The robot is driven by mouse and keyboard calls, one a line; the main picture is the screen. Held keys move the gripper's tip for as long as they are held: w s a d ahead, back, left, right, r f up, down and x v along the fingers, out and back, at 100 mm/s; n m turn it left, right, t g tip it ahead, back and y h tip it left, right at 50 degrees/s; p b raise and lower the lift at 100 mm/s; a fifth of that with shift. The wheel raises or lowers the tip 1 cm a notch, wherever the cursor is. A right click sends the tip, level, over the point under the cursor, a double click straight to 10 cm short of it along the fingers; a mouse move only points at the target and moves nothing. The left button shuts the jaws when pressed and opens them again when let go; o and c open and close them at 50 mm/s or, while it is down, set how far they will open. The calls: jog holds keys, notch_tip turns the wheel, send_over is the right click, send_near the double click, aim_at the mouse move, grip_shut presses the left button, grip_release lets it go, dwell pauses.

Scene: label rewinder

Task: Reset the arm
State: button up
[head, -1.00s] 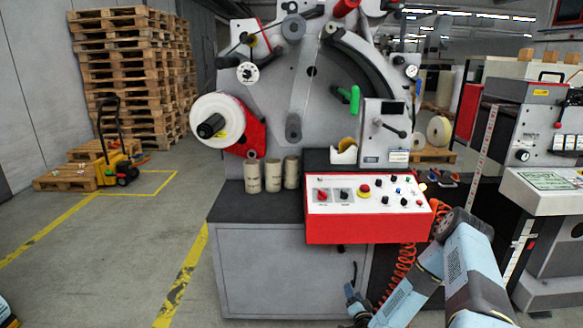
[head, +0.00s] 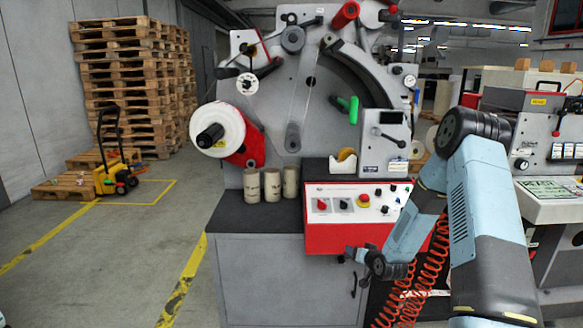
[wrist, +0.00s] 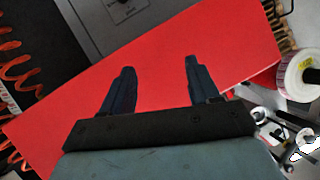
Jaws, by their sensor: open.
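My arm rises at the right of the head view and folds back down toward the front of the label rewinder (head: 310,100). My gripper (head: 352,258) is small in that view, just in front of the red control panel (head: 330,235). In the wrist view my gripper (wrist: 158,75) shows two dark fingers spread apart with nothing between them. Behind the fingers is the panel's plain red face (wrist: 155,65). I cannot tell the exact gap between fingertips and panel.
Orange coiled hoses (head: 408,290) hang close beside my forearm. Several cardboard cores (head: 272,185) stand on the dark bench top. A white roll (head: 220,128) is on the machine's left. Another machine (head: 545,150) stands at the right.

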jog(key=s+r+n+g+h, duration=0.1)
jog(key=s+r, duration=0.4)
jog(key=r, duration=0.5)
jog(key=s+r+g+h, duration=0.2)
jog(key=s+r, duration=0.2)
jog(key=r, duration=0.5)
jog(key=s+r+n+g+h, duration=0.1)
jog(key=s+r, duration=0.4)
jog(key=r, duration=0.5)
jog(key=s+r+g, duration=0.1)
jog(key=s+r, duration=0.3)
jog(key=s, duration=0.6)
jog(key=s+r+g, duration=0.1)
jog(key=s+r, duration=0.2)
jog(key=s, duration=0.7)
jog(key=s+a+r+g, duration=0.1)
jog(key=s+r, duration=0.3)
jog(key=s, duration=0.6)
jog(key=shift+s+r+m+y, duration=0.3)
jog(key=shift+s, duration=0.1)
jog(key=shift+a, duration=0.1)
jog(key=shift+c, duration=0.2)
